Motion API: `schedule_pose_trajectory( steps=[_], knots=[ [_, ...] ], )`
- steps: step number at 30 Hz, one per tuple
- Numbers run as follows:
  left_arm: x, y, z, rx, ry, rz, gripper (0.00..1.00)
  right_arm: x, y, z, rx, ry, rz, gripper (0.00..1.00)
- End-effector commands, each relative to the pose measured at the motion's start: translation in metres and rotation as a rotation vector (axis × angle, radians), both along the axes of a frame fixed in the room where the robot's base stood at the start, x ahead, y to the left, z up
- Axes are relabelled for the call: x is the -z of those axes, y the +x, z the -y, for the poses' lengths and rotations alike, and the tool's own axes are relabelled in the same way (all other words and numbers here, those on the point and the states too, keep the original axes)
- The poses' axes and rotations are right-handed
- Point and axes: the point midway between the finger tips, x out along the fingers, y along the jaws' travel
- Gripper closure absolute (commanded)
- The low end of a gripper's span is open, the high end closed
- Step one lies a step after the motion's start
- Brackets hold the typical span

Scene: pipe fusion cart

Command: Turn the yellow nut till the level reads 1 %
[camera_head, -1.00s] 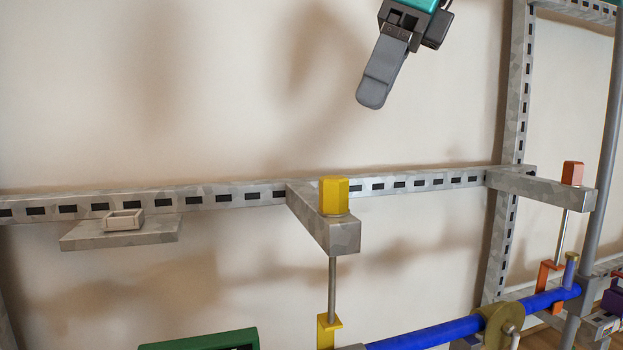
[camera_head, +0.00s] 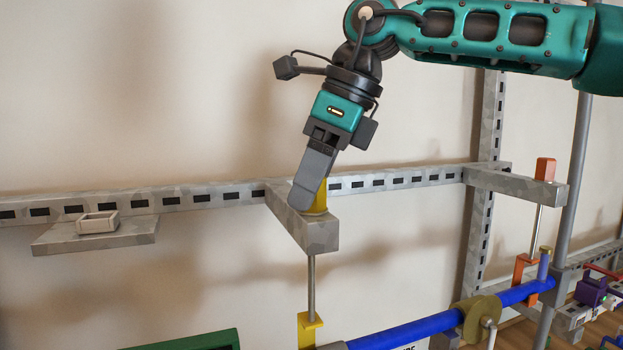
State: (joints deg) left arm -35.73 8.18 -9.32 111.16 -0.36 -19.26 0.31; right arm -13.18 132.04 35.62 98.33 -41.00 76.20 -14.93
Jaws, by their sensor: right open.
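The yellow nut (camera_head: 322,198) sits on top of the grey bracket arm (camera_head: 318,235) in the middle of the view. A thin metal rod (camera_head: 311,282) runs down from the bracket to a yellow hook piece (camera_head: 309,328). My right gripper (camera_head: 304,208) points down at the nut and hides most of it. It is open; its fingers line up one behind the other, so I cannot tell whether they touch the nut or straddle it. My left gripper is not in view. No level reading shows.
An orange nut (camera_head: 545,169) sits on another bracket at right, above an orange hook. A blue pipe (camera_head: 420,328) runs across the lower right. A small shelf (camera_head: 60,238) with a pale tray (camera_head: 97,222) is at left. A green-edged panel (camera_head: 215,341) shows at the bottom.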

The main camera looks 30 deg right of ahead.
Motion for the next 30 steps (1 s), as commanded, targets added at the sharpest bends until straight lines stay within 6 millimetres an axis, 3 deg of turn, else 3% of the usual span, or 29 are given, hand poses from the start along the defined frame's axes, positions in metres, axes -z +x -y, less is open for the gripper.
schedule_pose_trajectory(
  steps=[6,22,30],
  knots=[
    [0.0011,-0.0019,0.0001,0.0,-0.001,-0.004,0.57,0.0003,0.0002,0.0001,0.001,0.0,0.0,0.39],
    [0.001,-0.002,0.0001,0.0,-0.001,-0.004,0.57,-0.0004,0.0002,0.0001,0.001,0.0,0.001,0.9],
    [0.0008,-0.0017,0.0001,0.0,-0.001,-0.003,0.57,-0.0007,0.0004,0.0002,-0.025,0.002,0.001,0.91]
  ],
)
